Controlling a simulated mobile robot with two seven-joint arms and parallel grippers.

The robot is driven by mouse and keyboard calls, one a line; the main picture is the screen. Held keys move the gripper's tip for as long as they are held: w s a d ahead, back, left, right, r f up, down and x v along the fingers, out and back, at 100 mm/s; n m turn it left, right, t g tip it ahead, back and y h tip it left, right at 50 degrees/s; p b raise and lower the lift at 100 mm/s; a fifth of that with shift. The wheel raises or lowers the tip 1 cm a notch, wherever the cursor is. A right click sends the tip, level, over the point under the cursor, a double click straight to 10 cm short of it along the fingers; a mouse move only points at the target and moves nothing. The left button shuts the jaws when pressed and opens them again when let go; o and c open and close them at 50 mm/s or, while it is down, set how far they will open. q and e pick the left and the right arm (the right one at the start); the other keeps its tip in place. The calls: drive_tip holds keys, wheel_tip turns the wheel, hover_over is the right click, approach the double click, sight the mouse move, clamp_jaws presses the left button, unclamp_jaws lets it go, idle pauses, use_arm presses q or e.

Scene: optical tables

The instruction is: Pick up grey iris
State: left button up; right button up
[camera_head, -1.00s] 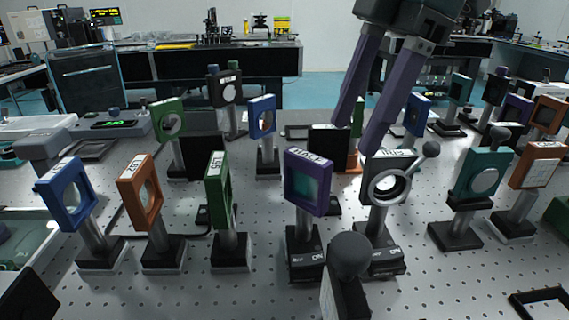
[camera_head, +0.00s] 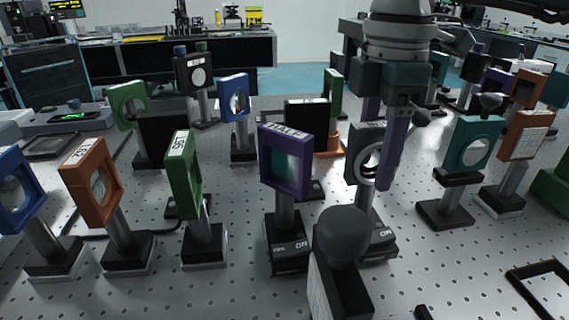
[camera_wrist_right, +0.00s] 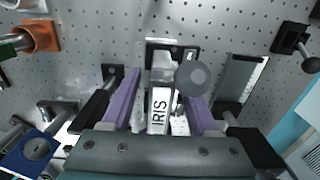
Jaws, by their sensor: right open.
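The grey iris (camera_head: 353,166) is a ring-shaped mount on a post with a dark base, right of centre in the head view, partly hidden by my gripper. In the right wrist view its white top labelled IRIS (camera_wrist_right: 158,113) lies between my fingers, with a round grey lever knob (camera_wrist_right: 193,78) beside it. My right gripper (camera_head: 379,150) is open, pointing down, with one purple finger on each side of the iris top. It also shows in the right wrist view (camera_wrist_right: 163,92). Contact cannot be told. My left gripper is not in view.
A purple mount labelled HALF (camera_head: 287,188) stands close left of the iris. A teal mount (camera_head: 470,149) stands to the right. A grey ball-topped piece (camera_head: 341,236) is in front. Green (camera_head: 183,174), orange (camera_head: 91,181) and blue (camera_head: 20,188) mounts stand left.

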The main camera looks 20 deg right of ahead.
clamp_jaws()
idle(0.5)
idle(0.9)
